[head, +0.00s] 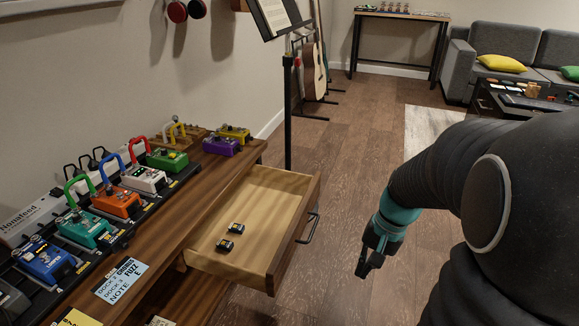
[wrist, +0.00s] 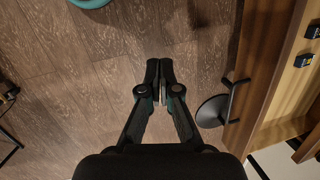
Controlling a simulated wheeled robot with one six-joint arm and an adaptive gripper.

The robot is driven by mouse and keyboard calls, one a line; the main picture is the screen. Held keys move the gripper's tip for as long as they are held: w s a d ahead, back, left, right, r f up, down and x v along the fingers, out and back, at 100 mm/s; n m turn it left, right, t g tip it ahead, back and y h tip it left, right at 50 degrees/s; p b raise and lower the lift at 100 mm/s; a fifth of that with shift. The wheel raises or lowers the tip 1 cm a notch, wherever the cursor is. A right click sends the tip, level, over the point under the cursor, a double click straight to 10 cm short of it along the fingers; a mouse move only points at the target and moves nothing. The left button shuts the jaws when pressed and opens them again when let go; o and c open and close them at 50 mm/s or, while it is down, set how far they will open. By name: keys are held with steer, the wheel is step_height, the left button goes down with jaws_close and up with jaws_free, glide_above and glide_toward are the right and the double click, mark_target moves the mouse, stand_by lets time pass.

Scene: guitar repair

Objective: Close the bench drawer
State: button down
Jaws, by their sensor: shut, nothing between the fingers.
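The bench drawer (head: 215,262) is pulled out from the wooden bench (head: 185,225) in the head view. Two small dark items lie inside it. Its front panel (head: 294,238) carries a dark bar handle (head: 309,228). My gripper (head: 363,270) is shut and empty, pointing down to the right of the drawer front, apart from the handle. In the wrist view, my gripper's fingertips (wrist: 160,64) are together over the floor. The handle (wrist: 238,88) and the drawer's front panel (wrist: 262,80) are to their right, with a gap between.
A pedalboard with several colored pedals (head: 118,202) sits on the bench top. A music stand (head: 287,110) rises behind the drawer. Guitars (head: 314,70) stand further back. The wooden floor (head: 345,170) right of the drawer is clear. A sofa (head: 500,55) is far back.

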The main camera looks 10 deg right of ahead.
steer(key=w+d+f+m+y+b, duration=0.25)
steer(key=w+f+m+y, duration=0.3)
steer(key=f, duration=0.35)
steer(key=m+t+y, duration=0.7)
steer(key=m+t, duration=0.2)
steer(key=m, duration=0.3)
glide_toward(310, 199)
steer(key=shift+n, duration=0.25)
steer(key=x, duration=0.7)
steer(key=shift+f, duration=0.1)
steer(key=shift+w+a, duration=0.1)
